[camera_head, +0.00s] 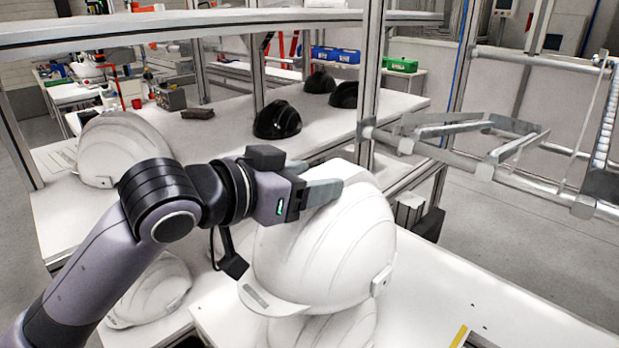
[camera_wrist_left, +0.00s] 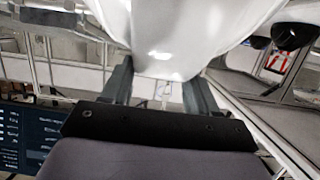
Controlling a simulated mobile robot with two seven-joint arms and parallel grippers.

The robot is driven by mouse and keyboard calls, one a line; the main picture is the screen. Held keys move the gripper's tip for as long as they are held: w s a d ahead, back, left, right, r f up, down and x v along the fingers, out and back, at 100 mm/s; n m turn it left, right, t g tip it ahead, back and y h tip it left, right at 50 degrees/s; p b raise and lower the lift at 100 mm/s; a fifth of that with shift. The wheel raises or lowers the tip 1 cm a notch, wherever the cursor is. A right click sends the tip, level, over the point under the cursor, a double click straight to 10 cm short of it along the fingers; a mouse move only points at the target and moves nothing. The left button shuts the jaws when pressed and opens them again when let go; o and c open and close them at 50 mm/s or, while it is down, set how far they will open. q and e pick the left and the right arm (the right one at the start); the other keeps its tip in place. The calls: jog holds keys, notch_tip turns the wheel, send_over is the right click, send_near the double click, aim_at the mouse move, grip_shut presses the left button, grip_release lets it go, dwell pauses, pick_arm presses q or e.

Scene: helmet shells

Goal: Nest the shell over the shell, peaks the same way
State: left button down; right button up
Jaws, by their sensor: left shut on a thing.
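A white helmet shell (camera_head: 335,245) is held by my left gripper (camera_head: 322,190), whose fingers are closed on the top of its dome. Its peak points to the lower left in the head view. In the left wrist view the shell (camera_wrist_left: 180,30) fills the top between the two fingers (camera_wrist_left: 158,82). A second white shell (camera_head: 330,330) is directly below the held one, at the bottom edge of the head view. It is mostly hidden, so I cannot tell its peak direction or whether the two touch. My right gripper is not in view.
Other white shells stand at the left (camera_head: 120,145) and lower left (camera_head: 155,290). Black shells (camera_head: 277,120) sit on the bench behind. A metal frame post (camera_head: 370,80) rises just behind the held shell.

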aim_at(265, 281)
pick_arm(q)
jog(key=shift+f+b, duration=2.4)
jog(key=shift+f, duration=3.25)
jog(key=shift+f+b, duration=0.75)
jog(key=shift+f, duration=1.1)
jog(key=shift+c, duration=1)
grip_release()
jog(key=shift+f, duration=0.1)
jog(key=shift+v, duration=3.6)
